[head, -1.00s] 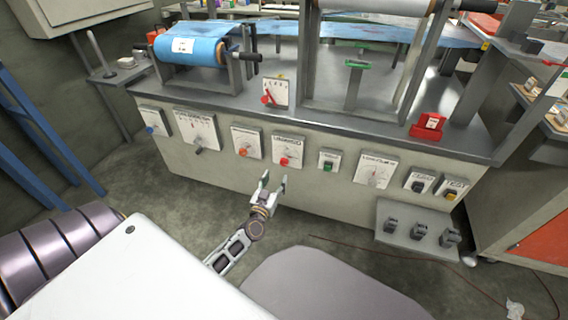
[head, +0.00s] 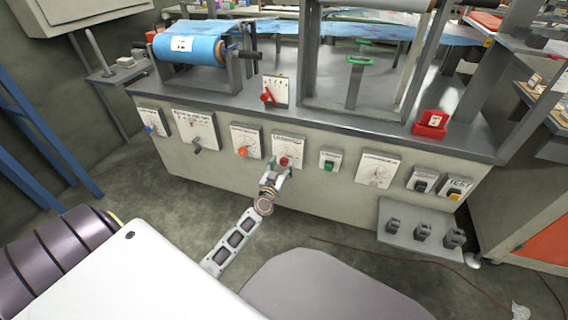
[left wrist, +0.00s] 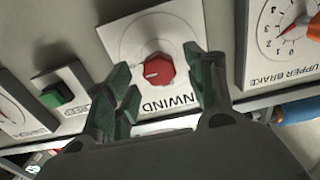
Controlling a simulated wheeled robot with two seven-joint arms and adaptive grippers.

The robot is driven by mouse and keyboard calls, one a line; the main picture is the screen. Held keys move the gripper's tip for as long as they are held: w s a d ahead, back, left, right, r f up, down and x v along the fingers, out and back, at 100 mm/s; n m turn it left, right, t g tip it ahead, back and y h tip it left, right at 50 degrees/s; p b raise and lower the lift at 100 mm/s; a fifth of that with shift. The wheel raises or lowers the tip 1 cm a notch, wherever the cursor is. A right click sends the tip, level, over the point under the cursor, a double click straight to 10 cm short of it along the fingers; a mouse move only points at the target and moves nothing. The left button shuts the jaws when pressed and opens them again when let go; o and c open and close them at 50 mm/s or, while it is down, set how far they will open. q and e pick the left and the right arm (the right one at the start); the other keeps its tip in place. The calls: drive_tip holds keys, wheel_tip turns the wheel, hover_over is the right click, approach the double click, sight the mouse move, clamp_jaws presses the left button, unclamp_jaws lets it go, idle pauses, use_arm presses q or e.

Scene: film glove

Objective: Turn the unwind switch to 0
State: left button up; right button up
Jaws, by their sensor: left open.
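The unwind switch is a red knob (left wrist: 159,70) on a white plate (left wrist: 122,32) whose partly covered label reads "NWIND" in the left wrist view. In the head view the red knob (head: 285,161) sits on the front panel of the machine. My left gripper (left wrist: 168,88) is open, its green-padded fingers on either side of the knob in the left wrist view. I cannot tell whether they touch it. In the head view the left gripper (head: 277,172) is right at the plate. The knob's exact setting is not readable. My right gripper is not in view.
An orange knob marked upper brake (head: 243,152) is left of the switch, and a green button (head: 329,166) is to its right. A shelf with several dark blocks (head: 422,230) juts out at lower right.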

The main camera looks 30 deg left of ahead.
use_arm(q)
drive_tip(key=shift+w+a, duration=0.2)
drive_tip(key=shift+w, duration=0.5)
drive_tip(key=shift+w+a+b, duration=0.15)
drive_tip(key=shift+w+b, duration=0.2)
drive_tip(key=shift+w, duration=0.25)
drive_tip(key=c, duration=1)
